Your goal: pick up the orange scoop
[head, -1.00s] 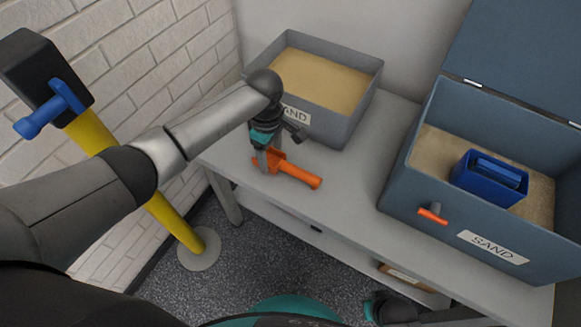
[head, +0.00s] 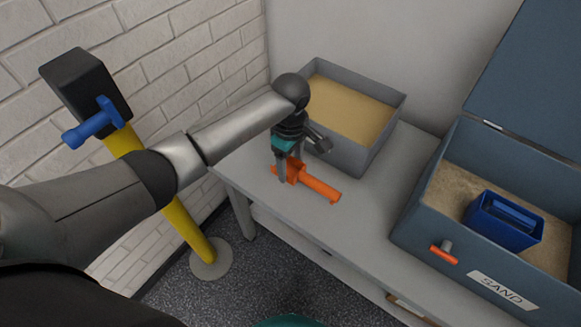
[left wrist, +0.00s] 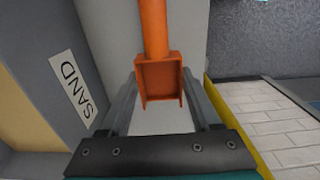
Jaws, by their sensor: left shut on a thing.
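The orange scoop (head: 319,188) is at the left part of the grey table, in front of the grey sand box. Its handle points right and toward the front edge. My left gripper (head: 289,176) comes down over its bowl end and is shut on it. In the left wrist view the scoop's square bowl (left wrist: 160,82) sits between the two fingers, with the handle running away upward. I cannot tell whether the scoop is clear of the tabletop. My right gripper is not in view.
The open grey sand box (head: 372,158) stands just behind the scoop. A blue-grey lidded sand chest (head: 425,222) at the right holds a blue container (head: 505,222). A yellow post (head: 180,215) with a black head and blue handle stands left of the table (head: 385,245).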

